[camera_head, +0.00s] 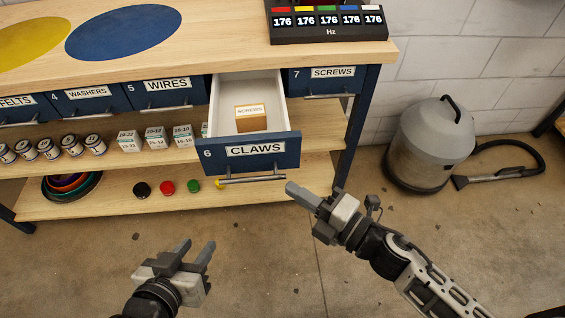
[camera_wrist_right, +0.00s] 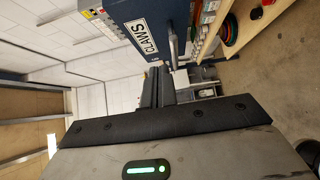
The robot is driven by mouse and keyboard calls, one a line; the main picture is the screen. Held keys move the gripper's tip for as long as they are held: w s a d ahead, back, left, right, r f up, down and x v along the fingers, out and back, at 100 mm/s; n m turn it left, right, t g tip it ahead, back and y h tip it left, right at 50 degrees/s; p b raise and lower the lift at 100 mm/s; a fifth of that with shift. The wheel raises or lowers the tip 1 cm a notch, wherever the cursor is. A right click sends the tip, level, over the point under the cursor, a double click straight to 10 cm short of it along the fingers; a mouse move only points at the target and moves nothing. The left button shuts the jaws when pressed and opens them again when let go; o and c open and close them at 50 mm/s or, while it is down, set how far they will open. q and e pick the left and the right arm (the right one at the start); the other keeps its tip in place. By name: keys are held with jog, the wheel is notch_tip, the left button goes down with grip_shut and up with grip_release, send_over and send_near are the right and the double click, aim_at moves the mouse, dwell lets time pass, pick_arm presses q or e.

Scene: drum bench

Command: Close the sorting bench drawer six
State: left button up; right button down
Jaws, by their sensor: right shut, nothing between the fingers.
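Drawer six (camera_head: 252,152), with a blue front labelled CLAWS and a silver bar handle (camera_head: 252,180), is pulled out from the sorting bench (camera_head: 240,62). A small box (camera_head: 251,118) labelled SCREWS lies inside it. My right gripper (camera_head: 290,187) is shut and empty, just right of the handle's right end and apparently apart from it. In the right wrist view the shut fingers (camera_wrist_right: 158,88) point toward the CLAWS front (camera_wrist_right: 148,38) and handle (camera_wrist_right: 172,40). My left gripper (camera_head: 198,250) is open and empty, low in front of the bench.
Drawers five (camera_head: 165,92) and seven (camera_head: 325,82) beside it are shut. Small boxes and several cans stand on the middle shelf. A lower shelf (camera_head: 110,205) holds bowls and coloured pucks. A grey vacuum cleaner (camera_head: 432,140) stands right of the bench. Floor in front is clear.

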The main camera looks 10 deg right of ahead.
aim_at(265, 156)
pick_arm(q)
jog(key=shift+w+a, duration=0.1)
jog(key=shift+w, duration=0.1)
pick_arm(e)
jog(key=shift+w+a, duration=0.45)
jog(key=shift+w, duration=0.65)
jog(key=shift+w+a, duration=0.45)
jog(key=shift+w, duration=0.7)
jog(key=shift+w+a, duration=0.45)
jog(key=shift+w, duration=0.65)
